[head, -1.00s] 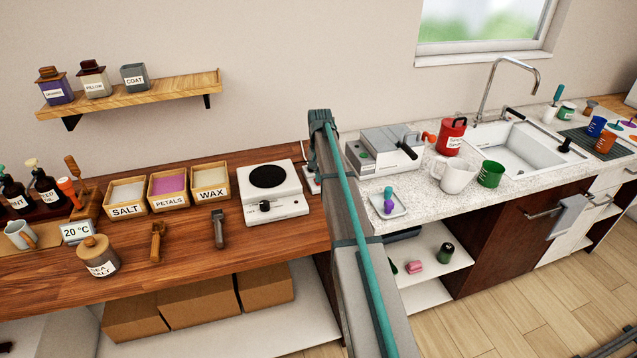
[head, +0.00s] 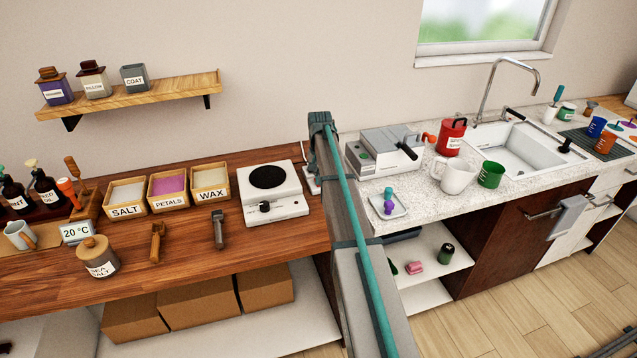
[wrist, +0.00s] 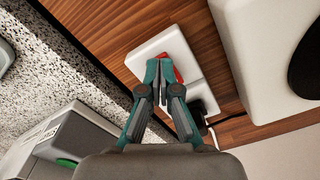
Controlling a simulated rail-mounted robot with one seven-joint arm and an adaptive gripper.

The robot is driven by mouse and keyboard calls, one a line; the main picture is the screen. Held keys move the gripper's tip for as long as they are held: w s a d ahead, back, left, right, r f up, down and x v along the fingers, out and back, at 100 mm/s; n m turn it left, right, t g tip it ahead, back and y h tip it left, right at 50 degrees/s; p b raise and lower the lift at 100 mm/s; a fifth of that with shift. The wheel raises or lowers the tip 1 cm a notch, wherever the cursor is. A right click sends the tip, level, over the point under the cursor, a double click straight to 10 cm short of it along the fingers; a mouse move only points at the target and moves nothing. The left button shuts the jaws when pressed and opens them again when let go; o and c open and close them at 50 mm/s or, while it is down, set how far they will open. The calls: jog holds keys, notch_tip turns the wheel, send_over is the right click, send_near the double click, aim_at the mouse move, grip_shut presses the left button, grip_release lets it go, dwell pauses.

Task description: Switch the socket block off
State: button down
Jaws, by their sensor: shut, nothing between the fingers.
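The white socket block (wrist: 149,50) lies on the wooden counter in the wrist view, with a red switch (wrist: 178,74) partly hidden behind my fingertips. A black plug (wrist: 205,110) with a cable sits at its lower right end. My gripper (wrist: 159,72) is shut and empty, its teal fingertips over the block at the red switch. I cannot tell whether they touch it or which way the switch is tipped. In the head view only a white edge of the socket block (head: 313,184) shows beside my arm, which hides the rest and my gripper.
A white hotplate (head: 287,206) stands close to the block on the wooden counter. A grey-white machine (head: 372,163) stands on the speckled counter on the other side. A small tray (head: 399,211) lies in front of that machine. A gap separates the two counters.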

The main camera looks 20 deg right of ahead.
jog(key=shift+r+p, duration=1.6)
jog(key=shift+r, duration=1.8)
